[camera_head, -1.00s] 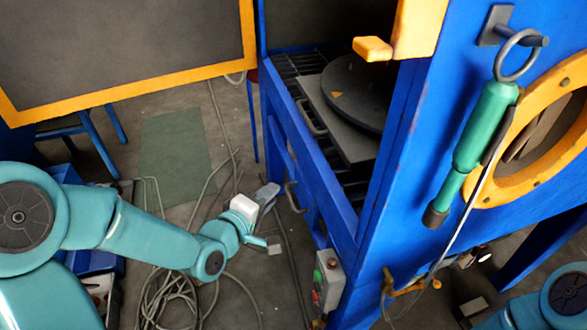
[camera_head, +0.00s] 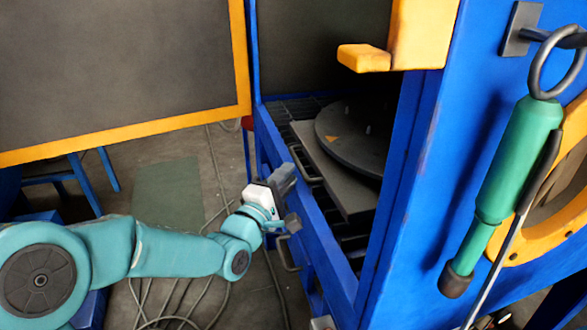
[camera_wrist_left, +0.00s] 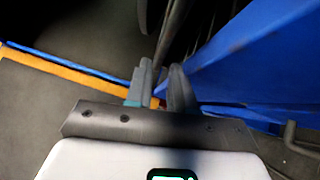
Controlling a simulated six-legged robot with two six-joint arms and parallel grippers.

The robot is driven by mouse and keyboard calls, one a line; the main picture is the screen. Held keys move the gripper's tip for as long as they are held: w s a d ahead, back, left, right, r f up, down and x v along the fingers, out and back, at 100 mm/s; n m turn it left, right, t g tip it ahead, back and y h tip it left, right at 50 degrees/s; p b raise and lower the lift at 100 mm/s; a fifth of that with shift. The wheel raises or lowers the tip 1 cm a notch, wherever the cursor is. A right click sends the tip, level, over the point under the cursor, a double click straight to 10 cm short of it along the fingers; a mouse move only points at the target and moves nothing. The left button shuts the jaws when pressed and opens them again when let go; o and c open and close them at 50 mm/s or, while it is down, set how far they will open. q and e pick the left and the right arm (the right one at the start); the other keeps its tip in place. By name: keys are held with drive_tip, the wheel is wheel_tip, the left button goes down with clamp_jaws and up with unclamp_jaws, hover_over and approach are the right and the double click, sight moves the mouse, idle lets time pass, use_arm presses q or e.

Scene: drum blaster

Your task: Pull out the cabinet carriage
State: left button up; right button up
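The blue cabinet (camera_head: 330,235) stands open at centre right. Inside it the carriage, a flat grey plate (camera_head: 345,190) bearing a dark round turntable (camera_head: 350,135), lies on a dark grating. A dark carriage handle (camera_head: 305,165) shows at the plate's front left edge. My left gripper (camera_head: 289,203) is just outside the cabinet's front edge, close below and left of this handle. Its two fingers are apart, with nothing clearly held. In the left wrist view the fingers (camera_wrist_left: 160,85) show a narrow gap, with a grey bar beyond their tips. My right gripper is out of view.
A grey door panel with a yellow frame (camera_head: 120,135) stands open at left. A yellow latch block (camera_head: 364,58) juts out above the opening. A green tool (camera_head: 515,160) hangs at right.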

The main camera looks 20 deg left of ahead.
use_arm(q)
drive_tip(key=shift+x, duration=1.75)
clamp_jaws()
